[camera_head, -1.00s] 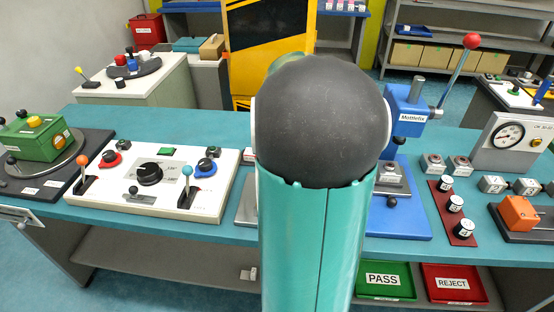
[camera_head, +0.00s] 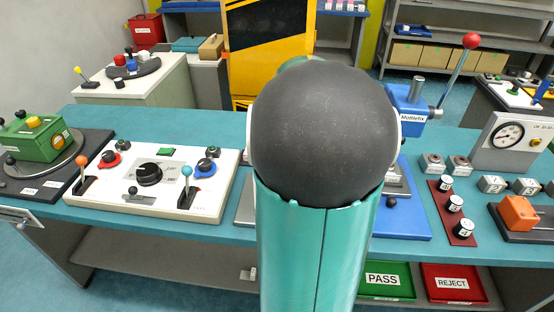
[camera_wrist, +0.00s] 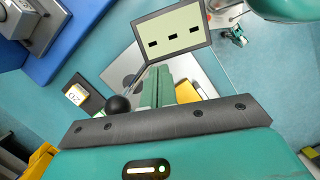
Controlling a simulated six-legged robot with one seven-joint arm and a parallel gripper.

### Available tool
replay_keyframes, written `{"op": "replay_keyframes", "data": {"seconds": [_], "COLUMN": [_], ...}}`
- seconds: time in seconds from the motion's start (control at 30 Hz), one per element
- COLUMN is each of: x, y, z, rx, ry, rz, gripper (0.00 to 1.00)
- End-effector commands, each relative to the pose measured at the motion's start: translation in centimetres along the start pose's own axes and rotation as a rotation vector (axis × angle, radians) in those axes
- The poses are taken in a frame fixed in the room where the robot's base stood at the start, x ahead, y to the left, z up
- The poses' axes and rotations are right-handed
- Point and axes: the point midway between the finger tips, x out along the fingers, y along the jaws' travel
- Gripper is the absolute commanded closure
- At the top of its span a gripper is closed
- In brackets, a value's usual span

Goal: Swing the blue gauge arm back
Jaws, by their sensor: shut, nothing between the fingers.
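I cannot make out a blue gauge arm for certain in either view; my own arm hides the middle of the bench in the head view. In the wrist view my gripper (camera_wrist: 158,73) is shut and empty, its green fingers close together. The fingertips are near the lower edge of a dark-framed pale panel (camera_wrist: 174,36) with three black slots. A black ball knob (camera_wrist: 118,106) on a thin rod is just left of the fingers. Whether the fingers touch the rod or panel I cannot tell. The gripper is hidden in the head view.
A blue press (camera_head: 405,105) with a red-knobbed lever stands right of my arm; its blue base also shows in the wrist view (camera_wrist: 88,22). A white control panel (camera_head: 125,195) lies to the left.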

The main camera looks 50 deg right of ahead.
Motion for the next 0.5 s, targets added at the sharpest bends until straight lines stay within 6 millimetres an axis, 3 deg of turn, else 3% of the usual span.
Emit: {"op": "replay_keyframes", "data": {"seconds": [0.27, 0.5], "x": [-0.1, -0.7], "y": [0.0, -0.6], "z": [-0.2, -3.1], "rx": [0.000, -0.004], "ry": [0.000, 0.000], "rz": [0.000, 0.001], "gripper": [1.00, 1.00]}}
